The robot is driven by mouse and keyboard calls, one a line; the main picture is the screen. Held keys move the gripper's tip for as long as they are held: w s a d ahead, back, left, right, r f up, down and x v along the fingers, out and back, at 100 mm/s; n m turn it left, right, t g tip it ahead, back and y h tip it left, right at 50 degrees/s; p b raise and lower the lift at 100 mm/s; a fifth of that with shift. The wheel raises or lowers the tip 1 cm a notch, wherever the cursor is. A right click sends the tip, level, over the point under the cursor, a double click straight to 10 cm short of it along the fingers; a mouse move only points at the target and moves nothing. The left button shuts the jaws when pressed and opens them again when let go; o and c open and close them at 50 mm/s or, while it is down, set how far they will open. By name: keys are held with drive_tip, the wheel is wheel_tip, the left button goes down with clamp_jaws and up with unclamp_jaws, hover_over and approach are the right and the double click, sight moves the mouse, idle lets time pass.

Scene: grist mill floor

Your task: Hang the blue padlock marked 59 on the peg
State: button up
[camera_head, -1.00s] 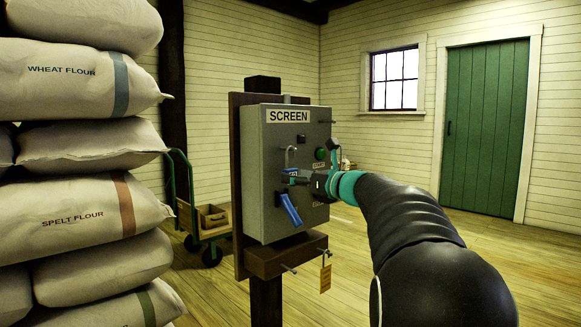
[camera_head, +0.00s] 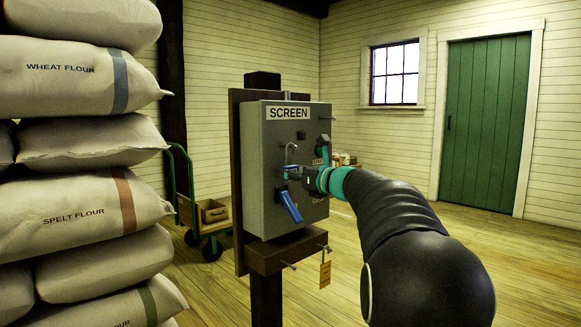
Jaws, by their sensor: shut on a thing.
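The blue padlock (camera_head: 293,174) shows in the head view in front of the grey SCREEN box, its silver shackle pointing up. The shackle looks open, hook-shaped, and seems clear of the switch hasp, though the depth is hard to judge. My gripper (camera_head: 297,176) is shut on the padlock's body from the right and hides much of it; the number cannot be read. Below the box, a wooden ledge (camera_head: 278,254) bears two metal pegs. The left peg (camera_head: 288,265) is bare.
The SCREEN box (camera_head: 262,150) has a blue switch handle (camera_head: 290,206) slanting down just under my gripper. Flour sacks (camera_head: 80,150) are stacked at the left. A green hand cart (camera_head: 205,235) stands behind. The floor to the right is open.

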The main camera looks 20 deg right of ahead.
drive_tip(key=shift+r, duration=0.15)
drive_tip(key=shift+r+p, duration=0.35)
drive_tip(key=shift+p, duration=0.1)
drive_tip(key=shift+r+p, duration=0.3)
drive_tip(key=b+v, duration=0.1)
drive_tip(key=v, duration=0.6)
drive_tip(key=shift+s, duration=0.25)
idle(1.1)
drive_tip(key=shift+d, duration=0.1)
